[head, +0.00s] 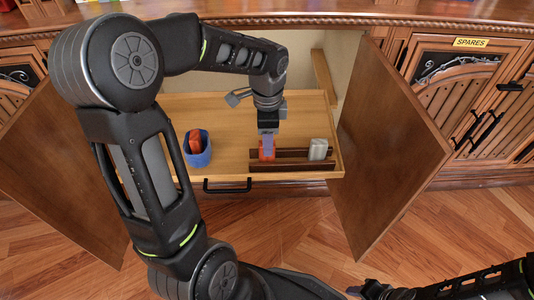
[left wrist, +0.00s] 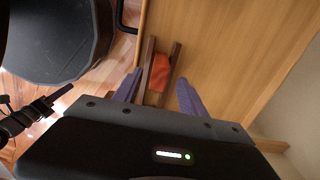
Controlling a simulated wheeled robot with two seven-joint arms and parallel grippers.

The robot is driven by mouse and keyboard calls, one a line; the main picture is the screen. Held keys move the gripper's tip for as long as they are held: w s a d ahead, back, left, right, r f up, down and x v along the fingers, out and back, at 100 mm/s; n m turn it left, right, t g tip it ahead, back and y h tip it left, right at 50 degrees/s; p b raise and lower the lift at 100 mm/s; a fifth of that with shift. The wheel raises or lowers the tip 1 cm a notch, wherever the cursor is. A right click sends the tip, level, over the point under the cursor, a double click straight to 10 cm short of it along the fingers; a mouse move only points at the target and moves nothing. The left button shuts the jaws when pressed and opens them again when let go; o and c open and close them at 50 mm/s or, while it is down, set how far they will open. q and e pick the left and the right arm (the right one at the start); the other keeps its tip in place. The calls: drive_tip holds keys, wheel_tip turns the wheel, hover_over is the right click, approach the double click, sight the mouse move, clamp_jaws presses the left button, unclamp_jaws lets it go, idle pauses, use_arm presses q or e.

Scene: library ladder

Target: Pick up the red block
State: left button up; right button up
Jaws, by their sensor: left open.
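A red block (head: 268,155) sits in the slot between two dark brown rails (head: 292,166) in the pulled-out drawer. It also shows in the left wrist view (left wrist: 160,72), between the rails. My left gripper (head: 267,148) points down right over this block, its purple fingers open. In the left wrist view the fingers (left wrist: 158,88) stand apart on either side of the block's line; whether they touch it I cannot tell. Another red piece (head: 195,140) stands in a blue cup (head: 199,159) at the drawer's left. My right arm is at the lower right; its finger state is unclear.
A whitish object (head: 318,149) stands at the rails' right end. The drawer (head: 228,116) has a bare wooden floor behind the rails. Open cabinet doors flank it, the right door (head: 385,140) close by. A black handle (head: 228,187) is on the drawer front.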

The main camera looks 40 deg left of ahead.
sight(262, 159)
use_arm(q)
wheel_tip(262, 159, down, 4)
drive_tip(key=shift+s+f+b, duration=0.1)
drive_tip(key=shift+f+b, duration=0.15)
drive_tip(key=shift+b, duration=0.6)
clamp_jaws()
